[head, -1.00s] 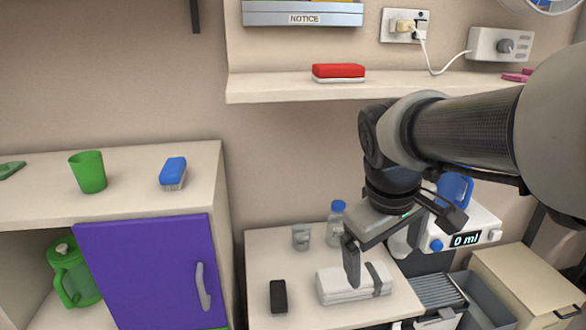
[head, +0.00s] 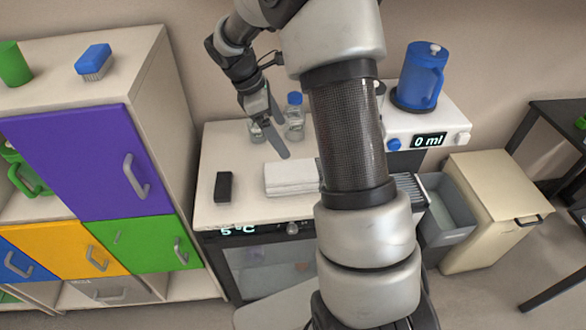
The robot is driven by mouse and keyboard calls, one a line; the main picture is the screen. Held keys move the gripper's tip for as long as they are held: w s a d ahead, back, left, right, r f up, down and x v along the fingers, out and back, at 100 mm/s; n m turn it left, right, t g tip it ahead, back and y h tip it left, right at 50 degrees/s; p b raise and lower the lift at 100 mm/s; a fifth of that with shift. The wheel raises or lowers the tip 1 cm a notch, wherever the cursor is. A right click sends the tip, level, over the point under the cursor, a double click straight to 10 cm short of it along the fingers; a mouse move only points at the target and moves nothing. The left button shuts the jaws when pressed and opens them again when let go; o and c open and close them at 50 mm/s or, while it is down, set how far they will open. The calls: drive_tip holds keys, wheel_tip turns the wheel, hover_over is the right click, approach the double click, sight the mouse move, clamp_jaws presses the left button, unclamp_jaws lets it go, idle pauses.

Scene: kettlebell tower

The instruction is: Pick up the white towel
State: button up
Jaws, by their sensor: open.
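The white towel (head: 290,177) lies folded flat on the white counter (head: 240,206), in the middle of the head view. My arm covers its right end. My gripper (head: 270,138) is above the counter, behind and a little left of the towel in the picture. It is open and points down, apart from the towel. One long finger shows clearly; the other is hard to make out.
A black block (head: 223,186) lies left of the towel. A blue-capped bottle (head: 295,118) and a clear glass (head: 256,131) stand behind, close to my gripper. A purple-door cabinet (head: 85,162) rises at left. A blue jug (head: 419,77) on a scale stands right.

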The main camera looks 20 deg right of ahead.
approach(299, 170)
drive_tip(key=x, duration=0.6)
drive_tip(key=shift+w+d+f, duration=0.1)
drive_tip(key=shift+d, duration=0.25)
drive_tip(key=shift+a+p+x, duration=0.1)
drive_tip(key=shift+p+x, duration=0.1)
drive_tip(key=shift+x, duration=1.15)
drive_tip(key=shift+a+p+x, duration=0.15)
drive_tip(key=shift+x, duration=1.15)
drive_tip(key=c, duration=1.2)
